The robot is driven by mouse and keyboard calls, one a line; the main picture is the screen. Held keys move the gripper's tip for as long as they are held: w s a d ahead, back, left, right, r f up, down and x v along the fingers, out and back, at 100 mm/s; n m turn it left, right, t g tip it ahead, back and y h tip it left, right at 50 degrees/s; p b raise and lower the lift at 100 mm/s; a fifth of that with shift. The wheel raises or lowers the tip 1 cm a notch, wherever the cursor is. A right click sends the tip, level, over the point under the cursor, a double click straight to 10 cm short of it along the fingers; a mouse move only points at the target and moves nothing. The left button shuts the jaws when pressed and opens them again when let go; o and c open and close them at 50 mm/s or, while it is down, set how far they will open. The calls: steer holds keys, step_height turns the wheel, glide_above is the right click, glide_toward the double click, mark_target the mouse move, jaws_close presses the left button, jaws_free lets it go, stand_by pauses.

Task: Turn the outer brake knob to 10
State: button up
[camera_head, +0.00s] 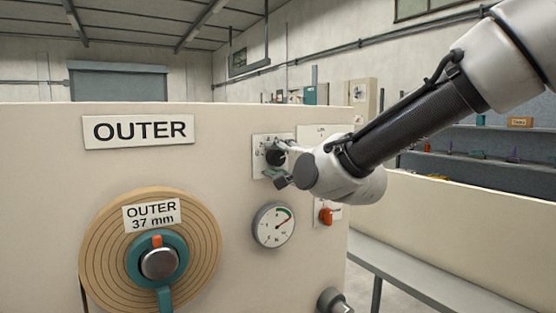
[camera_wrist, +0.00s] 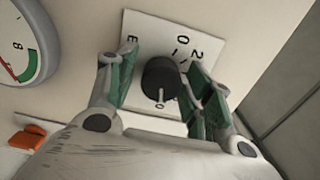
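The black brake knob (camera_wrist: 159,78) sits on a white square dial plate (camera_wrist: 140,25) with printed marks, some hidden by my fingers. A pale pointer line on the knob points toward the bottom of the wrist picture. My gripper (camera_wrist: 163,82) is open, with its green-padded fingers on either side of the knob. A gap shows on the left side; the right finger is close to the knob, and I cannot tell if it touches. In the head view the knob (camera_head: 275,158) is on the panel marked OUTER, partly covered by my gripper (camera_head: 283,167).
A round gauge (camera_head: 273,225) is below the dial plate. An orange switch (camera_head: 326,216) is below my gripper. The OUTER 37 mm roll (camera_head: 205,245) with its teal hub is at the lower left. A low cream wall (camera_head: 450,215) stands to the right.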

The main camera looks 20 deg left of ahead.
stand_by(0.3)
steer(key=v, duration=1.2)
